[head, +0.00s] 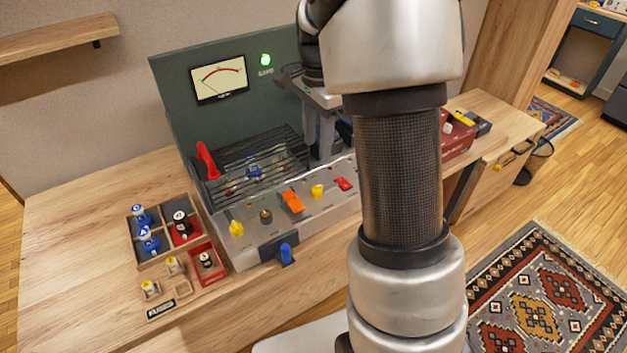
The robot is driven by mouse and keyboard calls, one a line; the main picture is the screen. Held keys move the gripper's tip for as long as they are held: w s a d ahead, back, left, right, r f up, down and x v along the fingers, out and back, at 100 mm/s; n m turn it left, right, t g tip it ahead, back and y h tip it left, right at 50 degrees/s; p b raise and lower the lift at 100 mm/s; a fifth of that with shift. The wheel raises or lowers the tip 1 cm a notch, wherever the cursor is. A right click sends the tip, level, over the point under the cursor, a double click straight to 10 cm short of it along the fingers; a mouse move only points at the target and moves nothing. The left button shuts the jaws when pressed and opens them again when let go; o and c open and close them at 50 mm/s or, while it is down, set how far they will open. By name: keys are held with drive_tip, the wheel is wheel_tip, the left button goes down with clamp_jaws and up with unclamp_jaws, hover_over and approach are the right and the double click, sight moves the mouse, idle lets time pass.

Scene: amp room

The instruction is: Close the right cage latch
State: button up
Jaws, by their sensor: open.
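The wire cage (262,158) sits on the amp console (215,122), in front of its dark green back panel. A red latch (207,160) stands upright at the cage's left end. My gripper (322,148) points down at the cage's right end, its fingers apart. The right cage latch cannot be made out there; my gripper and arm cover that area. I cannot tell whether the gripper touches anything. A blue-and-white tube (253,170) shows inside the cage.
The console front has an orange switch (291,201), yellow knobs, a red switch (344,184) and a blue lever (286,253). A wooden tray (160,262) with tubes lies left. Red boxes (457,137) lie right. A green lamp (265,59) is lit. The table's left part is clear.

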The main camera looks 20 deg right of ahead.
sight(317, 186)
wheel_tip(317, 186, down, 14)
drive_tip(key=shift+b, duration=1)
clamp_jaws()
